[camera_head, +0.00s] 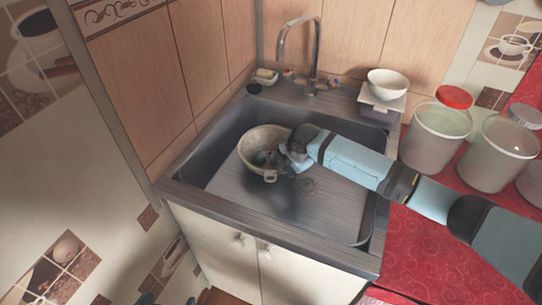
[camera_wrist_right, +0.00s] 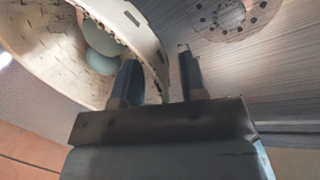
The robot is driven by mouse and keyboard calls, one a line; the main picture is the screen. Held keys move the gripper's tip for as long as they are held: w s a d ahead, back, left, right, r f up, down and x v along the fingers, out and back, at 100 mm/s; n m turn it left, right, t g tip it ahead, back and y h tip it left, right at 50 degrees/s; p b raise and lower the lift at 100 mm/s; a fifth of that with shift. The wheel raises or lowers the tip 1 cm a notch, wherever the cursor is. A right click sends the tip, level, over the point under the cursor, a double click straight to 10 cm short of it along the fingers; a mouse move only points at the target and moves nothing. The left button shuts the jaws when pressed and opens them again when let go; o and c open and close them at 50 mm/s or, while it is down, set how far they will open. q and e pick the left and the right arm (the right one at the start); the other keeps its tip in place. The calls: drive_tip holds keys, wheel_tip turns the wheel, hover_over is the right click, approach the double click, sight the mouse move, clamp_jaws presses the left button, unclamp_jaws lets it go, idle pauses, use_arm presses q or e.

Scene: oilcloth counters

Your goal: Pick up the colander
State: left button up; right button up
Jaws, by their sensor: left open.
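The pale, worn colander (camera_head: 246,150) sits in the left part of the metal sink, with a small lug on its near side. My right gripper (camera_head: 283,153) reaches in from the right and is at the colander's right rim. In the right wrist view, the colander's wall (camera_wrist_right: 148,50) runs between the two fingers of my right gripper (camera_wrist_right: 160,78). One finger is on the inner side and one on the outer side, with a gap visible beside the outer finger. Rounded pale green shapes (camera_wrist_right: 100,45) show inside the colander. My left gripper is not clearly visible.
The sink (camera_head: 330,205) has a drain (camera_head: 307,185) and a faucet (camera_head: 316,55) behind it. A white bowl (camera_head: 388,82) stands at the back right. Clear containers with lids (camera_head: 436,135) stand on the red counter (camera_head: 420,235). The sink's front right is clear.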

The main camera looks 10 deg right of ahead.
clamp_jaws()
drive_tip(key=shift+r, duration=0.1)
drive_tip(key=shift+r, duration=0.1)
